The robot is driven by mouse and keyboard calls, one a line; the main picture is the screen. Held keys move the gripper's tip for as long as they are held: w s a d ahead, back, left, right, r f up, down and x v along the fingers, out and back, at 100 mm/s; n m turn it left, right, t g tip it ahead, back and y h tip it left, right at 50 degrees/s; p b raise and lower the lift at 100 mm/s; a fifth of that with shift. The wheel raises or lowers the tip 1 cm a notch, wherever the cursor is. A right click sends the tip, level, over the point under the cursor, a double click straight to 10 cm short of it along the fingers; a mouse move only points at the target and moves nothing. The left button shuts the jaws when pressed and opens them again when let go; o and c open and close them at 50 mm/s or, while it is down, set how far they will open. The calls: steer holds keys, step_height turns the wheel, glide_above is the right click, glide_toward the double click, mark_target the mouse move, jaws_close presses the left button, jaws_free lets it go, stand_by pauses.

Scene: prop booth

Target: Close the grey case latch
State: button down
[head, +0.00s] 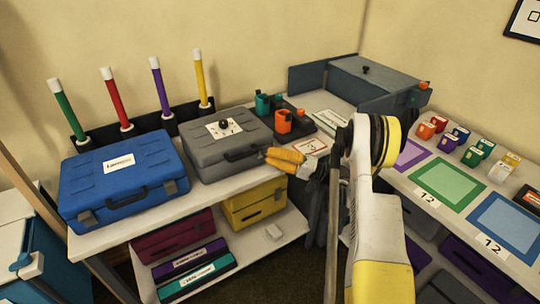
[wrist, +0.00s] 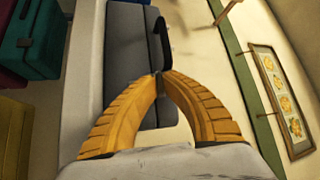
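The grey case (head: 205,150) sits closed-lidded on the left table, right of the blue case. Its black handle (head: 242,154) is on the front side, and a black knob and white label are on its lid. In the wrist view the case's grey side (wrist: 128,55) and black handle (wrist: 161,38) lie just beyond my fingertips. My gripper (head: 268,157) is at the front right corner of the case. In the wrist view its orange fingers (wrist: 159,76) come together at the tips, with nothing clearly held. I cannot make out the latch; the fingers cover that area.
The blue case (head: 120,175) stands to the left. Orange and teal cups (head: 283,121) stand behind to the right. Upright coloured tubes (head: 160,87) line the back. A yellow box (head: 255,204) is on the shelf below. Mats and small cards cover the right table.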

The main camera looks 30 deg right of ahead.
steer(key=shift+w+r+m+g+h+p, duration=0.4)
steer(key=shift+r+m+h+p, duration=0.25)
steer(key=shift+m, duration=0.35)
steer(key=shift+w+m+g+h+p, duration=0.4)
steer(key=shift+m+g+h+p, duration=0.1)
steer(key=shift+m+h, duration=0.35)
steer(key=c, duration=1.5)
jaws_free()
steer(key=shift+a, duration=0.1)
steer(key=shift+c, duration=0.2)
steer(key=v, duration=1.2)
steer(key=shift+w, duration=0.1)
